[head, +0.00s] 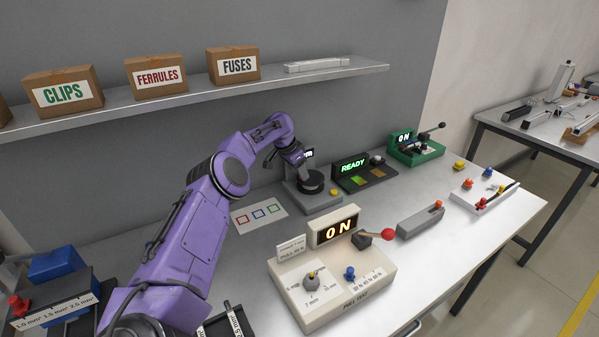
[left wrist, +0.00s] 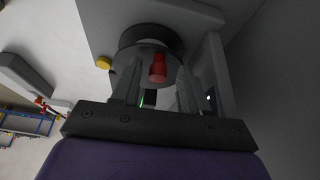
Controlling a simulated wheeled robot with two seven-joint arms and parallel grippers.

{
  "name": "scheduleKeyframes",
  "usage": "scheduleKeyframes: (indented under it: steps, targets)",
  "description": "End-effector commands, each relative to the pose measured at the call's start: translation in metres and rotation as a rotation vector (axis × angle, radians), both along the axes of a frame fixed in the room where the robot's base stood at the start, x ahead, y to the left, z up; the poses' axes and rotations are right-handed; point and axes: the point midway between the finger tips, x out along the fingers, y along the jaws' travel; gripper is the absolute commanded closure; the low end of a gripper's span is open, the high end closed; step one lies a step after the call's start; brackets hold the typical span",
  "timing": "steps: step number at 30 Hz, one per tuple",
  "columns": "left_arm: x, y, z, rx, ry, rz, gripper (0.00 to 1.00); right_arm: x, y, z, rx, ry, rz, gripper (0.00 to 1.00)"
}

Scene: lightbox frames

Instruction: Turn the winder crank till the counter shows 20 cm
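The winder (head: 318,203) is a grey device with a black drum at the back of the bench, in the middle of the head view. Its counter (head: 309,153) is mostly hidden by my left gripper; only a final "m" shows, so the number cannot be read. In the left wrist view the red crank knob (left wrist: 158,66) stands in front of the dark drum (left wrist: 150,42). My left gripper (head: 302,164) is over the winder. Its fingers (left wrist: 158,88) are open on both sides of the knob, with gaps showing. My right gripper is not in view.
A cream pull tester (head: 347,281) reading "0 N" stands in front, with a red-knobbed lever. Right of the winder are a black box (head: 370,178) showing "READY" and a green device (head: 427,153). A card with coloured squares (head: 259,215) lies left. A shelf (head: 180,94) holds boxes above.

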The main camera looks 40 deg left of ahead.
Motion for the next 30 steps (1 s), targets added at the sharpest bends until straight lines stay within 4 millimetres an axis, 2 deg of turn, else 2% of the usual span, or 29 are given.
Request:
scheduleKeyframes:
  steps: [10, 21, 24, 30]
  targets:
    - [0.0, -0.002, 0.002, -0.001, 0.001, -0.004, 0.54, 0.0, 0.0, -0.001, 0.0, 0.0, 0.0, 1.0]
    - [-0.024, 0.004, 0.057, -0.001, -0.002, -0.003, 0.54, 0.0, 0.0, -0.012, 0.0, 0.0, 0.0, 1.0]
    - [-0.028, 0.005, 0.066, -0.001, 0.001, -0.003, 0.54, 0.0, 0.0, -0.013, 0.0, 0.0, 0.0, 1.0]
    - [-0.03, 0.006, 0.069, -0.001, 0.002, -0.002, 0.54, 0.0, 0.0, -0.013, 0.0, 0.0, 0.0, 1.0]
